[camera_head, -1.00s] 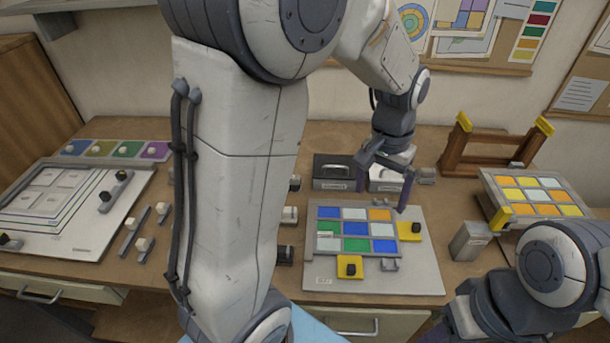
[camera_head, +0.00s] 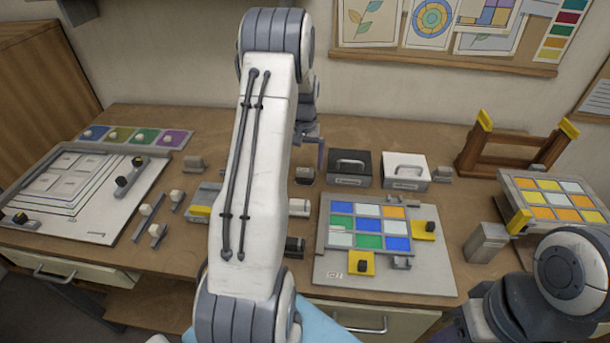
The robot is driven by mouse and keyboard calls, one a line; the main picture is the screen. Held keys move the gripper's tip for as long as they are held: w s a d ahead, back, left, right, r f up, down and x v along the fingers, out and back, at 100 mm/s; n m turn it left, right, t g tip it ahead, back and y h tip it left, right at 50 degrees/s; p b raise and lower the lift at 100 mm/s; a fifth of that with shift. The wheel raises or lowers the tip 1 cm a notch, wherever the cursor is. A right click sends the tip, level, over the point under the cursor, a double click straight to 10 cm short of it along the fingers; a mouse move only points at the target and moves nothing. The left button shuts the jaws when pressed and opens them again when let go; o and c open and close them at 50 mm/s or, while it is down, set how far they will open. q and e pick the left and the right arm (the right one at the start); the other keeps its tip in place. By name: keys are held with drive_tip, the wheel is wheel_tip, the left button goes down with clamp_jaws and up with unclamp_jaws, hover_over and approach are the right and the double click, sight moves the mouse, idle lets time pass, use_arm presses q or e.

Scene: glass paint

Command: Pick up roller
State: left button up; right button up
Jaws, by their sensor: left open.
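My left gripper (camera_head: 314,145) is open and empty above the back of the bench. One finger shows; my left arm hides the rest. In front of it, just right of my arm, stand several small handled tools in a column: a dark-topped one (camera_head: 304,175), a white cylinder-like one (camera_head: 299,207) and a dark one (camera_head: 295,244). Their left ends are hidden by my arm. I cannot tell for sure which of them is the roller. My right arm comes in at the bottom right, and its gripper is not clearly in the picture.
A board with a coloured glass grid (camera_head: 334,276) lies right of the tools. A black box (camera_head: 347,182) and a white box (camera_head: 405,184) stand behind it. A wooden rack (camera_head: 465,160) and another tile panel (camera_head: 500,182) are at the right. A white template board (camera_head: 60,228) lies left.

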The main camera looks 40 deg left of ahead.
sight(305, 171)
use_arm(q)
drive_tip(key=f+p, duration=0.1)
drive_tip(key=f, duration=0.2)
drive_tip(key=shift+d+f+p, duration=0.2)
drive_tip(key=shift+f+p, duration=0.15)
drive_tip(key=shift+f, duration=0.65)
clamp_jaws()
drive_tip(key=shift+r, duration=0.15)
drive_tip(key=shift+r, duration=0.25)
drive_tip(key=r, duration=0.1)
drive_tip(key=r+b, duration=0.2)
drive_tip(key=shift+w+d+r, duration=0.1)
drive_tip(key=shift+d+r, duration=0.2)
drive_tip(key=d+r+b, duration=0.2)
drive_tip(key=d+r, duration=0.4)
drive_tip(key=d, duration=0.5)
drive_tip(key=shift+r+b, duration=0.3)
drive_tip(key=shift+r, duration=0.05)
